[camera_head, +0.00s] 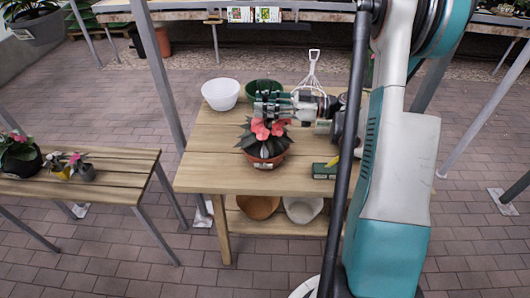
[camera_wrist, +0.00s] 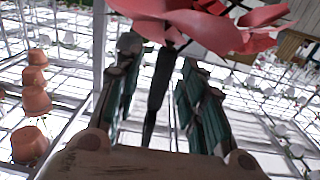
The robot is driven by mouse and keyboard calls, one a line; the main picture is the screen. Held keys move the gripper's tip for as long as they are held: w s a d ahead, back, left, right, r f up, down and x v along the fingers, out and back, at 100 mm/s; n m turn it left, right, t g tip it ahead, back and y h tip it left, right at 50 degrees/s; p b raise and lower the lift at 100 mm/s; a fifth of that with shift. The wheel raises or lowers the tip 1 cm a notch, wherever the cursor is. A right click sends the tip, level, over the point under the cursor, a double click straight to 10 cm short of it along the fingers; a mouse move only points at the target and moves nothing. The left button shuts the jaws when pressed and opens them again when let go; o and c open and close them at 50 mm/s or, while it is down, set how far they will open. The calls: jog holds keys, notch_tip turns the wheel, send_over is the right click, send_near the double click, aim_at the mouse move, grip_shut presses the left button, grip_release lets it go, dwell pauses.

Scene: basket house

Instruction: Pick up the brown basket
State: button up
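No clearly woven basket shows. A brown, bowl-like container (camera_head: 258,207) sits on the table's lower shelf, partly hidden by the tabletop. A brown pot (camera_head: 266,163) with a pink-red flowering plant (camera_head: 268,129) stands on the tabletop. My gripper (camera_head: 262,106) points left, at the top of this plant and behind its flowers in the head view. In the wrist view its two green-padded fingers (camera_wrist: 160,95) are apart. A dark leaf or stem shows between them, with red petals above. I cannot tell whether they touch it.
On the wooden table (camera_head: 210,178) are a white bowl (camera_head: 221,94), a dark green bowl (camera_head: 263,88), a white wire rack (camera_head: 314,72) and a green box (camera_head: 324,171). A white bowl (camera_head: 303,209) is on the lower shelf. A bench (camera_head: 110,185) with small plants stands left.

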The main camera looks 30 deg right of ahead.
grip_shut()
jog(key=shift+r, duration=0.1)
dwell(0.3)
